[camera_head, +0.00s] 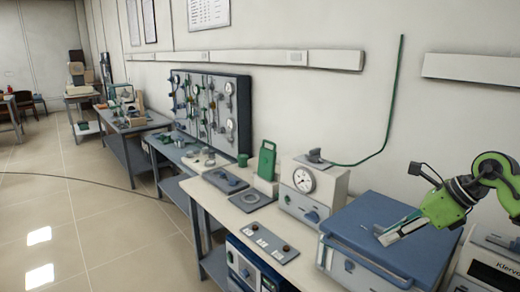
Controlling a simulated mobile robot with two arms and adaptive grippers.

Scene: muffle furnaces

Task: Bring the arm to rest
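My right arm, green and grey, comes in from the right edge. Its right gripper (388,234) points down and to the left over the top of a blue box-shaped furnace (352,218). I see its grey fingers from the side, and I cannot tell whether they are apart or closed. No object shows clearly between them. I cannot tell whether the fingertips touch the furnace top. My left gripper is not in view.
A grey-white Klervo device (492,262) stands at the lower right. A white unit with a round gauge (303,180) stands left of the furnace. A flat panel (262,243) lies on the bench. A gauge board (212,110) stands behind. Floor (90,215) at left is open.

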